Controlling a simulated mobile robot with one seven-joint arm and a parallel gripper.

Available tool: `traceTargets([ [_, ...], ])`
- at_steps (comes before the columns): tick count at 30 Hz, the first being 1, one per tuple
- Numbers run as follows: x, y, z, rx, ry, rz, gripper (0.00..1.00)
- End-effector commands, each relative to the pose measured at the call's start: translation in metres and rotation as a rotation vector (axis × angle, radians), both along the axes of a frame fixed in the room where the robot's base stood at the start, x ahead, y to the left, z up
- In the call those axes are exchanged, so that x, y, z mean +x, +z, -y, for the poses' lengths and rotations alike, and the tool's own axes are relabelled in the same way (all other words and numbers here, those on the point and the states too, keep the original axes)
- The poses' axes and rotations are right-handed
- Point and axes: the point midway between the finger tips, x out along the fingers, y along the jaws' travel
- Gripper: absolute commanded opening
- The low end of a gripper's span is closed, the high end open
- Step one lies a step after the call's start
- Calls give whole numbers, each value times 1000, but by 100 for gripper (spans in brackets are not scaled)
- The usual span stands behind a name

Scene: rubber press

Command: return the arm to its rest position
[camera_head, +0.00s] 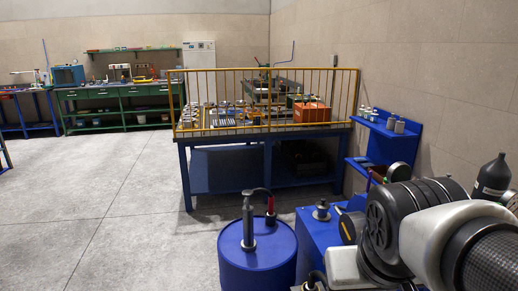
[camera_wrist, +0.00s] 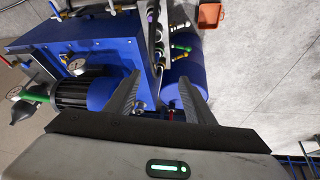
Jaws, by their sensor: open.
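My arm (camera_head: 415,225) reaches in from the lower right of the head view, over the blue machine. My gripper is not clearly seen in the head view. In the wrist view my gripper (camera_wrist: 167,80) shows with two dark fingers set wide apart. It is open, and nothing is between the fingers that I can see held. Beyond the fingers are a blue machine with a motor (camera_wrist: 85,95) at left and a blue cylinder (camera_wrist: 185,88) at centre. I cannot tell how far the fingertips are from them.
A blue drum (camera_head: 257,262) with a hand pump stands in front. A blue table (camera_head: 262,137) with a yellow railing stands behind it. A blue wall shelf (camera_head: 388,136) with bottles is at right. A dark bottle (camera_head: 491,178) stands close to my arm. The floor at left is clear.

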Motion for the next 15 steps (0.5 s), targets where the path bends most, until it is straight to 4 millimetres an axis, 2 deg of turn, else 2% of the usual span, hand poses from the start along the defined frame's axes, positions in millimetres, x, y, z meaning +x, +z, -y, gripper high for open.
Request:
traceTargets([
  [4,-18,-2,-23,81,57,56,49],
  [5,-17,20,-22,79,55,50,49],
  [6,-17,32,-21,76,53,46,49],
  [11,-16,66,-21,75,50,44,49],
  [15,-16,103,-21,75,50,44,49],
])
